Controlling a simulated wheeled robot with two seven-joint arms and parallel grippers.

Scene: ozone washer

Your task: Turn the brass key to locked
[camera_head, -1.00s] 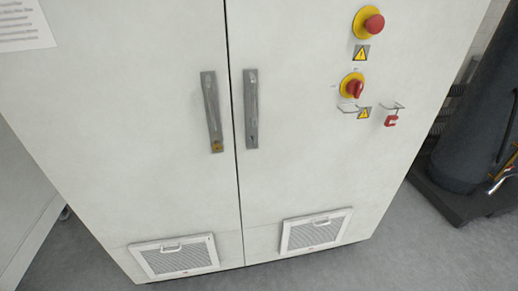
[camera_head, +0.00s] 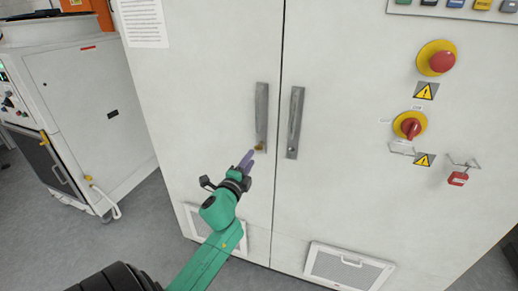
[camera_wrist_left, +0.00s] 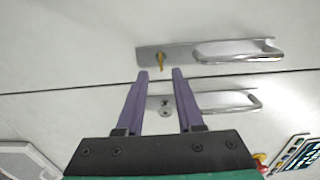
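The small brass key (camera_head: 259,149) sits at the lower end of the left door handle plate (camera_head: 261,115) on the white cabinet. In the left wrist view the brass key (camera_wrist_left: 160,62) stands in the plate (camera_wrist_left: 180,52), just beyond and between my fingertips. My left gripper (camera_head: 247,158) is beside the key in the head view, its purple fingers reaching toward the door. In the left wrist view the left gripper (camera_wrist_left: 160,74) is open, with nothing between its fingers. The key appears untouched. My right gripper is not in view.
The right door handle (camera_head: 295,122) stands close beside, across the door seam. A red emergency button (camera_head: 442,62), a red rotary switch (camera_head: 411,128) and a red padlock (camera_head: 458,179) are on the right door. A white machine (camera_head: 95,115) stands at the left, with grey floor between.

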